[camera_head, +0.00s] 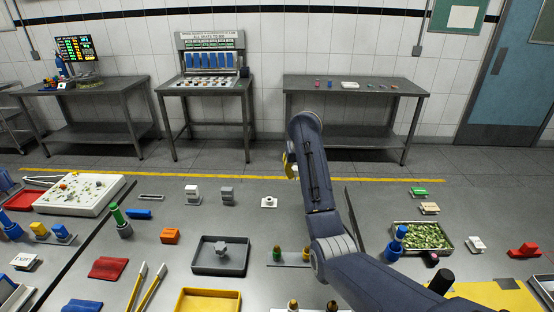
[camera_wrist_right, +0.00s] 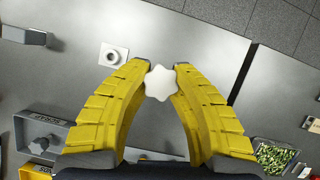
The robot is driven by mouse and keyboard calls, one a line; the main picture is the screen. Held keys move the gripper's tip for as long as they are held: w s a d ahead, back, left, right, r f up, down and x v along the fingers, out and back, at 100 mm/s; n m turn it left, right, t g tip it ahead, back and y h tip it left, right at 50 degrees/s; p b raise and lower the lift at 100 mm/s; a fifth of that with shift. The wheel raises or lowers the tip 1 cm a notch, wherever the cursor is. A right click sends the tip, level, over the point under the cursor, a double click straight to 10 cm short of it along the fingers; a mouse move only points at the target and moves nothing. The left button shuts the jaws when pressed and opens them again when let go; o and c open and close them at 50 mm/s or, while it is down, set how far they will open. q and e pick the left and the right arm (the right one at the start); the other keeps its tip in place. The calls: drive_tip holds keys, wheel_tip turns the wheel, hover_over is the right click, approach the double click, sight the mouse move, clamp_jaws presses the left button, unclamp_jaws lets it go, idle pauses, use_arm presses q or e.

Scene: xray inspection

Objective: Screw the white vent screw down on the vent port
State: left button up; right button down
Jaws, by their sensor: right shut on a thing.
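The white vent screw (camera_wrist_right: 160,83), a star-shaped knob, is held between the yellow fingertips of my right gripper (camera_wrist_right: 160,72) in the right wrist view. The vent port (camera_wrist_right: 113,55) is a white square base with a round raised opening. It lies on the table to the left of the held screw in that view, apart from it. In the head view the vent port (camera_head: 269,202) stands alone on the grey table. My left gripper is not seen.
A dark grey tray (camera_head: 204,269) with a grey star knob (camera_head: 220,248) stands nearer on the table. Two small bottles (camera_head: 291,255) stand beside my forearm, and a tray of green pieces (camera_head: 447,247) is to the right. The table around the port is clear.

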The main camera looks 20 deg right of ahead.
drive_tip(key=s+d+f, duration=0.1)
drive_tip(key=d, duration=0.1)
drive_tip(key=s+d+f, duration=0.1)
drive_tip(key=d, duration=0.1)
drive_tip(key=s+d+f, duration=0.1)
drive_tip(key=d, duration=0.1)
drive_tip(key=shift+d+f, duration=0.15)
drive_tip(key=shift+d, duration=0.25)
drive_tip(key=shift+w+a+r+n+y, duration=0.2)
drive_tip(key=shift+a+r+n+y, duration=0.1)
drive_tip(key=shift+a+r+n, duration=0.4)
drive_tip(key=shift+d+f, duration=0.1)
drive_tip(key=shift+d, duration=0.1)
drive_tip(key=shift+a+f, duration=0.1)
drive_tip(key=shift+f, duration=2.8)
drive_tip(key=shift+f, duration=1.25)
drive_tip(key=shift+n, duration=0.7)
